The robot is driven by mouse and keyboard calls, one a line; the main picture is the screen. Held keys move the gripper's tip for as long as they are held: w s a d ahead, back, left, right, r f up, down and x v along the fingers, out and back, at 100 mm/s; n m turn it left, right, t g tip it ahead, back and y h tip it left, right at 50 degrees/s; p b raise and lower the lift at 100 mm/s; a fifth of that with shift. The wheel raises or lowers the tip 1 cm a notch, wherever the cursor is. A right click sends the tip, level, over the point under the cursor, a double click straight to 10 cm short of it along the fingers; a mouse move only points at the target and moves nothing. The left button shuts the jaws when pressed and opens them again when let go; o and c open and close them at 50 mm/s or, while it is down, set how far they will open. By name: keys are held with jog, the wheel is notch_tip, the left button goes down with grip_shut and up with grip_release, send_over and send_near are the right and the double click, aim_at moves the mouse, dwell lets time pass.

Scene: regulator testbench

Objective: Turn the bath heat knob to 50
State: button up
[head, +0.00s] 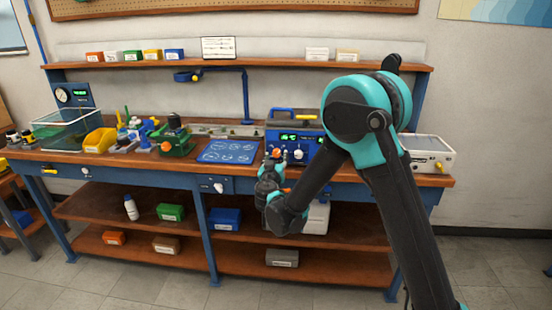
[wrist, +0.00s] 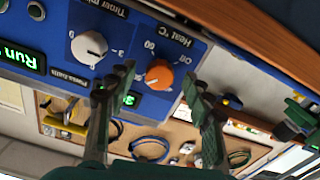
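The bath is a blue box (head: 312,146) with green displays, standing on the bench behind my gripper. Its orange heat knob (wrist: 158,75), under the label "Heat °C", shows upside down in the wrist view, with a 60 mark and other marks around it. The knob's exact setting is too small to read. In the head view the orange knob (head: 277,152) shows just above my gripper (head: 270,164). In the wrist view my gripper (wrist: 157,80) is open, with one finger on each side of the knob. I cannot tell whether the fingers touch it.
A white timer knob (wrist: 89,47) sits beside the heat knob, close to one finger. A blue mat (head: 228,151) lies left of the bath, and a white device (head: 428,153) stands to its right. A wooden shelf (head: 240,68) runs above the bench.

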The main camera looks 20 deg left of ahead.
jog(key=v, duration=1.2)
dwell(0.3)
jog(key=w+d+f+m+g+h, duration=0.1)
jog(key=w+d+g+h, duration=0.15)
jog(key=d, duration=0.85)
jog(key=w+d+f+m+g+h, duration=0.1)
jog(key=d+f+m+g+h, duration=0.15)
jog(key=d, duration=0.85)
jog(key=w+d+f+g+h, duration=0.1)
jog(key=d+h, duration=0.2)
jog(key=d, duration=0.8)
jog(key=s+d+f+m+g, duration=0.1)
jog(key=s+d+f+g, duration=0.15)
jog(key=s+d, duration=0.35)
jog(key=s+d+f+g, duration=0.2)
jog(key=s+d+g, duration=0.15)
jog(key=d, duration=0.35)
jog(key=s+d+f+y, duration=0.1)
jog(key=s, duration=0.4)
jog(key=s+d+f+g+y, duration=0.1)
jog(key=s+f+y, duration=0.1)
jog(key=s, duration=0.4)
jog(key=shift+y, duration=0.3)
